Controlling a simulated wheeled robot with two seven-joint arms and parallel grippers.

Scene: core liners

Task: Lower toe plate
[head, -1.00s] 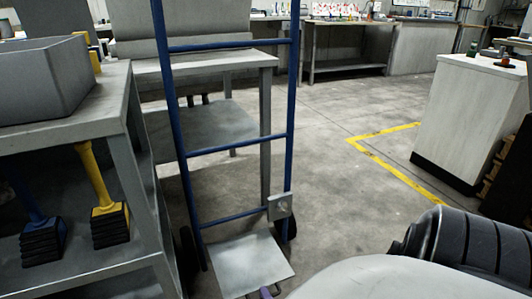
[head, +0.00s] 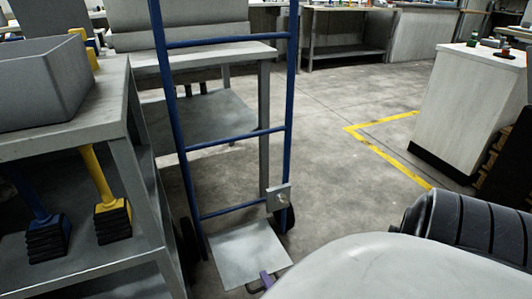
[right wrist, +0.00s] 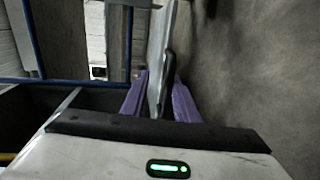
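The blue hand truck (head: 172,100) stands upright in the head view. Its grey toe plate (head: 245,252) lies folded out at the bottom, with its front right corner near my right gripper. In the head view only a purple fingertip of my right gripper (head: 266,281) shows beside the plate's front edge; my arm hides the rest. In the right wrist view the two purple fingers (right wrist: 160,95) stand apart. A dark bar (right wrist: 167,85) lies between them, with a gap visible, beside a pale strip that looks like the plate's edge. My left gripper is out of view.
A grey shelf bench (head: 100,120) with a bin (head: 45,85) stands close on the left. A grey table (head: 255,54) stands behind the hand truck. A white cabinet (head: 468,110) is at the right. The concrete floor between them is clear, with yellow tape (head: 385,147).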

